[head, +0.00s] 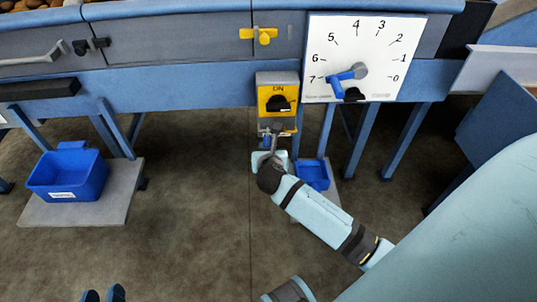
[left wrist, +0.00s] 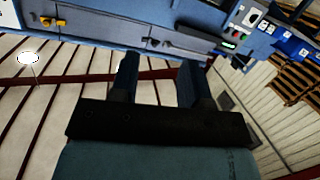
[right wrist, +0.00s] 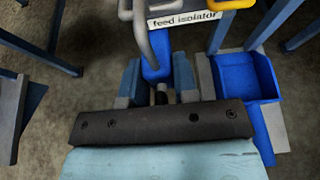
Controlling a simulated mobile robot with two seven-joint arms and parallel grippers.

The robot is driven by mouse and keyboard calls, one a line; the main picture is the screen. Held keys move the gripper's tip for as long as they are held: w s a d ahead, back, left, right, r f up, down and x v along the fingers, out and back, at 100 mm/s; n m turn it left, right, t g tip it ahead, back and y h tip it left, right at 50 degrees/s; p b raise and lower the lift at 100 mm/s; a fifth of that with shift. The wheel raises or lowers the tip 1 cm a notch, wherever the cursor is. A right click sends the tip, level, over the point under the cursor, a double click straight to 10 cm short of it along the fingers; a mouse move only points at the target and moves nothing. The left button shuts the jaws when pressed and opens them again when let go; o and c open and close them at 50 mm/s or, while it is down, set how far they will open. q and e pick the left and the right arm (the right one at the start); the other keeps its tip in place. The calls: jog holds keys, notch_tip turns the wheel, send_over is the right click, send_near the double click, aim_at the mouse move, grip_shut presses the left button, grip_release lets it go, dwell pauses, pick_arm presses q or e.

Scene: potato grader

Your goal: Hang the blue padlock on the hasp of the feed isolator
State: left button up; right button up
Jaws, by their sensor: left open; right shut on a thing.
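The feed isolator (head: 277,88) is a yellow box with a black knob, on the blue machine frame. Its "feed isolator" label (right wrist: 185,19) shows in the right wrist view. A grey hasp area (head: 276,125) is below the knob. My right gripper (head: 270,150) is just below it, shut on the blue padlock (right wrist: 157,55), which is upright between the fingers. The padlock's grey shackle (right wrist: 143,30) points up beside the label; I cannot tell whether it passes through the hasp. My left gripper (head: 103,294) is open and empty at the bottom left; its fingers show in the left wrist view (left wrist: 158,80).
A white dial (head: 385,50) with a blue pointer is right of the isolator. A blue bin (head: 68,172) stands on a grey slab at left. Another blue bin (head: 313,174) is beside my right gripper. Blue frame legs stand at right. The floor at centre left is clear.

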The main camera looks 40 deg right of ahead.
jog(key=shift+w+d+f+b, duration=0.1)
jog(key=shift+w+d+b, duration=0.1)
jog(key=shift+w+b, duration=0.15)
jog(key=shift+w+d+b, duration=0.3)
jog(key=shift+w+b, duration=0.15)
jog(key=shift+b, duration=0.05)
jog(key=shift+w+d+b, duration=0.25)
jog(key=shift+w+b, duration=0.15)
jog(key=shift+b, duration=0.1)
jog(key=shift+f, duration=0.1)
jog(key=shift+f+p, duration=0.2)
jog(key=shift+p, duration=0.1)
pick_arm(q)
jog(key=shift+w+d+r+t+h, duration=0.1)
jog(key=shift+d+r+t+h, duration=0.2)
jog(key=shift+r, duration=0.4)
jog(key=shift+w+d+r+t+h, duration=0.1)
jog(key=shift+d+r+t+h, duration=0.2)
jog(key=shift+r, duration=0.45)
jog(key=shift+d+r+t+h, duration=0.2)
jog(key=shift+r+t, duration=0.2)
jog(key=shift+r, duration=0.3)
pick_arm(e)
jog(key=shift+f, duration=0.3)
jog(key=o, duration=1)
pick_arm(q)
jog(key=shift+d+r, duration=0.1)
jog(key=shift+r, duration=0.05)
pick_arm(e)
jog(key=shift+s, duration=0.1)
